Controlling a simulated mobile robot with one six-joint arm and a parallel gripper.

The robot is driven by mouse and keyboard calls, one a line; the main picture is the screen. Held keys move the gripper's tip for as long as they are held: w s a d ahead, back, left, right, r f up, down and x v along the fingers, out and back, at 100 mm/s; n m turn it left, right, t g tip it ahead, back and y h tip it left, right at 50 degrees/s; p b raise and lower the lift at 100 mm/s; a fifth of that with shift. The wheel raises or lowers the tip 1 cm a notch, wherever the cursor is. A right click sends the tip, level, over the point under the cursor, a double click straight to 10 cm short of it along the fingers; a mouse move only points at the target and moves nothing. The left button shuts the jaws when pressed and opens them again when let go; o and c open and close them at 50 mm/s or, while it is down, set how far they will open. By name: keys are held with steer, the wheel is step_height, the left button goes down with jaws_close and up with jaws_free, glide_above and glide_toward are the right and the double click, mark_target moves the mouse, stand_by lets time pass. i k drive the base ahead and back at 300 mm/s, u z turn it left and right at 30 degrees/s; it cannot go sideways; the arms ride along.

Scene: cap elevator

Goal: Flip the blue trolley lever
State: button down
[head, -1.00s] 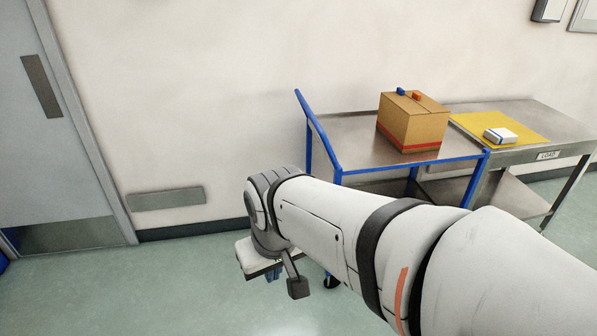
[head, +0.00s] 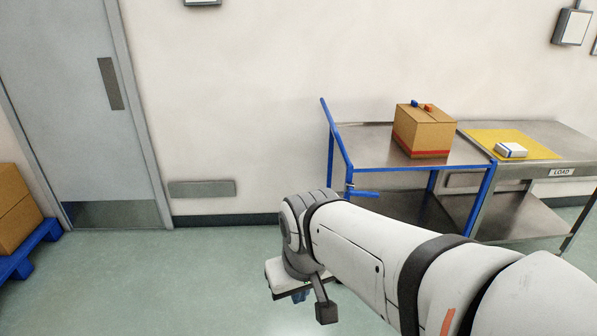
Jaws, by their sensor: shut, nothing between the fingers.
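A short blue lever (head: 364,194) sticks out roughly level to the right from the trolley's near left post, just above my arm. My gripper (head: 300,296) hangs at the arm's end, low in the middle of the picture and pointing down. It is below and left of the lever, apart from it, shut and empty. Only a small part of its fingers shows.
A cardboard box (head: 424,133) with blue and orange pieces on top sits on the trolley. A metal LOAD table (head: 545,135) with a yellow mat and a white box adjoins it. Boxes on a blue pallet (head: 28,250) stand far left. The floor at left is clear.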

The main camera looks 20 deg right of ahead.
mark_target(349, 188)
steer(key=u, duration=0.05)
steer(key=i, duration=1.25)
steer(key=z, duration=0.85)
steer(key=i, duration=0.6)
steer(key=z, duration=0.35)
steer(key=k, duration=0.9)
steer(key=z, duration=0.15)
steer(key=i, duration=0.9)
steer(key=u, duration=0.05)
